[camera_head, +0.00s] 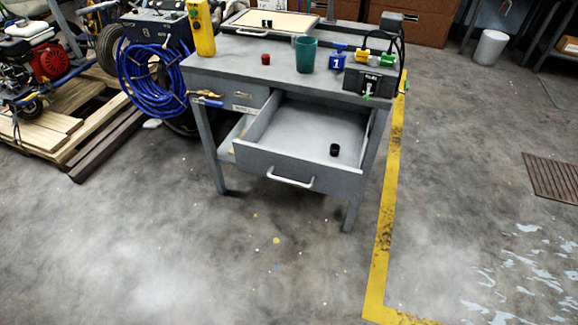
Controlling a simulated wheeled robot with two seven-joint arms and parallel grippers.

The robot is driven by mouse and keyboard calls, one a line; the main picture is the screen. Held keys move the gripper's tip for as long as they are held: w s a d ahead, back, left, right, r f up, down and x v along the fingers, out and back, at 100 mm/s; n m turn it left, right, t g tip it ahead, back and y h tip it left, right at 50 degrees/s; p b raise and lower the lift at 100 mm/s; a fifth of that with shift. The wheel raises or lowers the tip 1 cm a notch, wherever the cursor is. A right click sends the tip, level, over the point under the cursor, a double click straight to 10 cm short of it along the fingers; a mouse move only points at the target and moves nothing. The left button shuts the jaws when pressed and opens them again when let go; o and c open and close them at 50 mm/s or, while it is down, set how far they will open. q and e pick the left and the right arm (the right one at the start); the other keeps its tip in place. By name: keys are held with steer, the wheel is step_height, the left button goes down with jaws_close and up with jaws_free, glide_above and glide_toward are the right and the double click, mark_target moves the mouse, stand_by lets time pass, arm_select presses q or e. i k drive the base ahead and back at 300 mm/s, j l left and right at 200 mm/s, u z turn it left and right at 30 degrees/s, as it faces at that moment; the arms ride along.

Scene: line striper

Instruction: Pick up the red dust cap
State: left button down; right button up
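The red dust cap (265,59) is a small red cylinder on the grey workbench top (240,62), left of a green cup (305,54). It stands clear of the things around it. Neither of my grippers shows in the head view, so I cannot see whether they are open or shut.
The bench's large drawer (300,141) is pulled open, with a small black cylinder (334,150) inside. The floor in front is clear.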

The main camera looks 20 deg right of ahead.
mark_target(266, 60)
steer(key=i+j+z, duration=0.4)
steer(key=i+j, duration=0.25)
steer(key=i, duration=0.1)
